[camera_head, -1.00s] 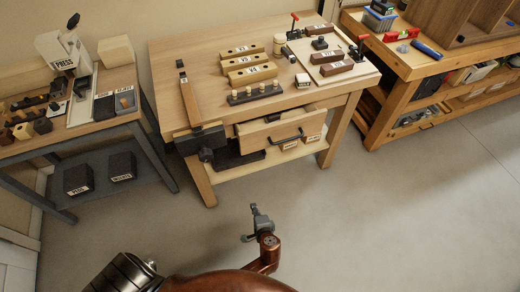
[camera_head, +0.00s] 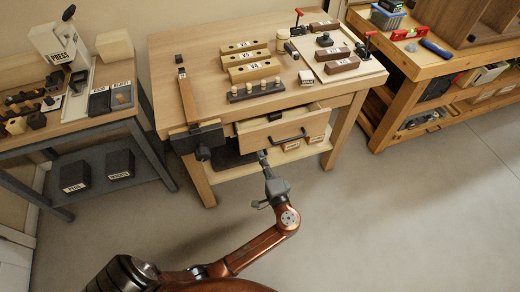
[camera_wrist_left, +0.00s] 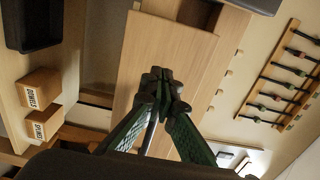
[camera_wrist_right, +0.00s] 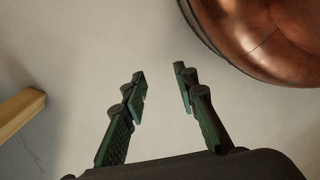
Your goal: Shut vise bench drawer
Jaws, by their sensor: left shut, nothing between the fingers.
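My left gripper (camera_head: 262,154) is shut and empty, close to the lower left part of the drawer front. In the left wrist view its closed fingertips (camera_wrist_left: 162,80) overlap a pale wooden panel (camera_wrist_left: 165,45) that looks like the drawer front. I cannot tell whether they touch it. My right gripper (camera_wrist_right: 160,80) is open and empty above the floor in its wrist view and is out of the head view.
The dark vise (camera_head: 203,140) hangs at the bench's front left, beside the drawer. A press table (camera_head: 60,140) stands left, another workbench (camera_head: 440,70) right. The floor (camera_head: 400,220) in front is clear.

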